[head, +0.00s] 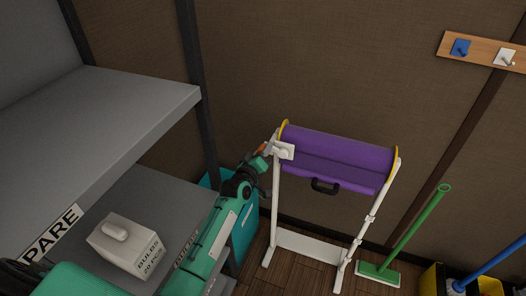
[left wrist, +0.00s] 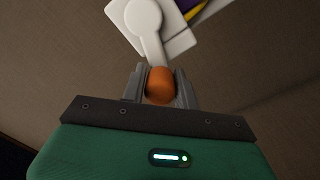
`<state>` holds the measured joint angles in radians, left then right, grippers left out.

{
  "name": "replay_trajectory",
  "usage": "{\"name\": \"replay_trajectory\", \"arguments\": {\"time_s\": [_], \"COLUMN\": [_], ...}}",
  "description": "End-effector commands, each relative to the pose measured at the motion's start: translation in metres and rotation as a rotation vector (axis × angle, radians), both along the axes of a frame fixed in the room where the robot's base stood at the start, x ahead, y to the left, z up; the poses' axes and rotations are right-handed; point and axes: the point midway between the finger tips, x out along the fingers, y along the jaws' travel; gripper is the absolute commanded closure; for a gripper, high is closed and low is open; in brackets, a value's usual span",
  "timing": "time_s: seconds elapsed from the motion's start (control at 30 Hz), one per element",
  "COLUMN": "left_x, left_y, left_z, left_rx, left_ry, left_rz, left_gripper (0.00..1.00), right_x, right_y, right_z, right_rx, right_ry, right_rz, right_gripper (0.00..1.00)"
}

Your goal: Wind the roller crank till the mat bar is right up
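The roller stands on a white frame with a purple mat (head: 335,152) wound on it between yellow end discs. The mat bar, with a dark handle (head: 325,186), hangs at the mat's lower edge, close below the roll. The white crank (left wrist: 146,22) is at the roller's left end, and its orange knob (left wrist: 160,86) is between my left gripper's fingers (left wrist: 160,90). In the head view my left gripper (head: 262,160) is at the crank, left of the frame. The fingers lie against both sides of the knob. My right gripper is not in view.
Grey shelves with a white bulbs box (head: 128,244) are on the left. A teal bin (head: 243,225) stands behind my left arm. A hook board (head: 484,50) is on the wall.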

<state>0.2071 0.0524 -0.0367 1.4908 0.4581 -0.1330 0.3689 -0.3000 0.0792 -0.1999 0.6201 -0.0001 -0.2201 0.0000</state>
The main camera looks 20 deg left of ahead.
Motion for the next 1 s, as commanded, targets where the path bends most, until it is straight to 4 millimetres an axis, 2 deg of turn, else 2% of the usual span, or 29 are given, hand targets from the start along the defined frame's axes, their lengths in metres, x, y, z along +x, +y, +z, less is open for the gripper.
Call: {"name": "replay_trajectory", "arguments": {"time_s": [0.2, 0.5, 0.8, 0.83, 0.9, 0.93, 1.0], "left_x": [-0.001, -0.001, -0.002, -0.002, -0.002, -0.001, -0.001], "left_y": [0.001, 0.003, 0.002, 0.002, 0.002, 0.002, 0.002], "left_z": [-0.006, -0.026, -0.028, -0.028, -0.028, -0.027, -0.026], "left_rx": [-0.019, -0.294, -0.314, -0.313, -0.313, -0.313, -0.313], "left_ry": [0.006, 0.020, 0.026, 0.027, 0.026, 0.024, 0.021], "left_rz": [0.000, 0.000, -0.002, -0.002, -0.002, -0.002, -0.002], "left_gripper": [1.00, 1.00, 1.00, 0.67, 0.53, 0.50, 0.50], "right_x": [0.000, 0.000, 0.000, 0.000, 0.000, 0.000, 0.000], "right_y": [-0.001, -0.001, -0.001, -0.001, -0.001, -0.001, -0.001], "right_z": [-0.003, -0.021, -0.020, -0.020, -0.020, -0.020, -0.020], "right_rx": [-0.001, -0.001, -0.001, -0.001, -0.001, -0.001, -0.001], "right_ry": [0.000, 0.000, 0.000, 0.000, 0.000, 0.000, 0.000], "right_rz": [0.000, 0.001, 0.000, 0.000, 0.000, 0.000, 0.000], "right_gripper": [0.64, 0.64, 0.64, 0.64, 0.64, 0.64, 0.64]}}
